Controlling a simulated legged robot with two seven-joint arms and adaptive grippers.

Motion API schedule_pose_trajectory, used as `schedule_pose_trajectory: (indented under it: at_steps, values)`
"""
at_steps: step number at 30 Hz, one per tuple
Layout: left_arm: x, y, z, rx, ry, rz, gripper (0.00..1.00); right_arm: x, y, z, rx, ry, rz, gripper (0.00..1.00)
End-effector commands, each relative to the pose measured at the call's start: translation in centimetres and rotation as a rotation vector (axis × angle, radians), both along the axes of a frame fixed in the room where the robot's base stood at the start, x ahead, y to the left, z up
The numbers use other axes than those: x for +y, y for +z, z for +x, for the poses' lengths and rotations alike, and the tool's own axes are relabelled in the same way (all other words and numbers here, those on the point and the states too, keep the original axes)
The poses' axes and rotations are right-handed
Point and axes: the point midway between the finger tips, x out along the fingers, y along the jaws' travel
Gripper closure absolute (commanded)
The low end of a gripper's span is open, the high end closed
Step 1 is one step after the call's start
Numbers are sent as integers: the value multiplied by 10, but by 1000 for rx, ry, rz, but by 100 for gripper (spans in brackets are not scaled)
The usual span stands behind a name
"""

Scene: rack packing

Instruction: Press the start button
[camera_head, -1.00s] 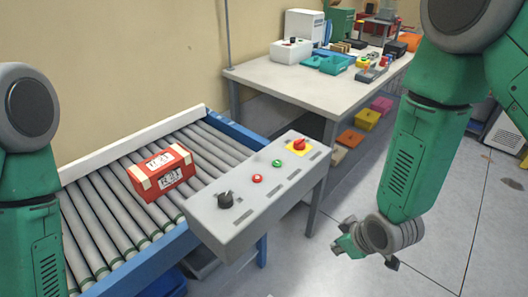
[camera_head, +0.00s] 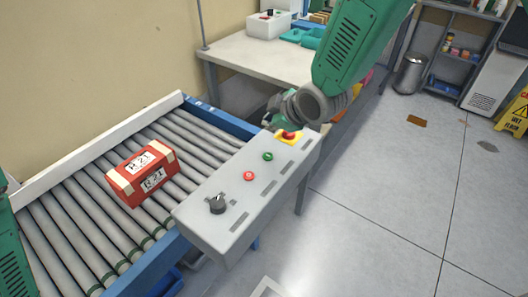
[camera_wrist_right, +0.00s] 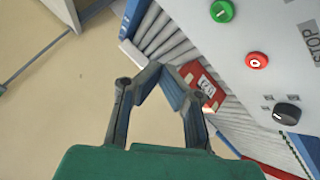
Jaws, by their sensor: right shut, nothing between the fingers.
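The green start button (camera_head: 267,156) is on the sloped grey control panel (camera_head: 228,229), between a red button (camera_head: 249,176) and a red emergency knob on a yellow plate (camera_head: 289,135). In the right wrist view the green button (camera_wrist_right: 222,11) shows a white bar mark and sits at the top edge. My right gripper (camera_head: 271,119) is at the panel's far end, beyond the emergency knob and apart from the green button. In the wrist view its fingers (camera_wrist_right: 166,72) are shut and empty. My left gripper is out of view.
A black rotary knob (camera_head: 217,204) is at the panel's near end. A red box (camera_head: 142,173) lies on the roller conveyor (camera_head: 85,225) beside the panel. A table (camera_head: 245,58) with bins stands behind. The floor at right is mostly clear.

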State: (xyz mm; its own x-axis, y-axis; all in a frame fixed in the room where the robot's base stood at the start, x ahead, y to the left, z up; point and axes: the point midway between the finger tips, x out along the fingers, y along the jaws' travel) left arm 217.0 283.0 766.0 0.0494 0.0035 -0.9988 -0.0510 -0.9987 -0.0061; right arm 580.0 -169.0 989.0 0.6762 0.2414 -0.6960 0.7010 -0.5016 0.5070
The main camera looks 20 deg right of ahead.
Motion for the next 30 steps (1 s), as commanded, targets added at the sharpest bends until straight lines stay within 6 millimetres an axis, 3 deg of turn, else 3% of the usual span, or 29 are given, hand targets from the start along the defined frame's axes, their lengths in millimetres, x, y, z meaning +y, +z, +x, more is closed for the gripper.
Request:
schedule_pose_trajectory:
  at_steps: [14,30]
  values:
    - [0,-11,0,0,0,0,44,4,-13,0,2,0,-4,100]
    - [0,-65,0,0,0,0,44,3,-82,0,3,-1,-3,100]
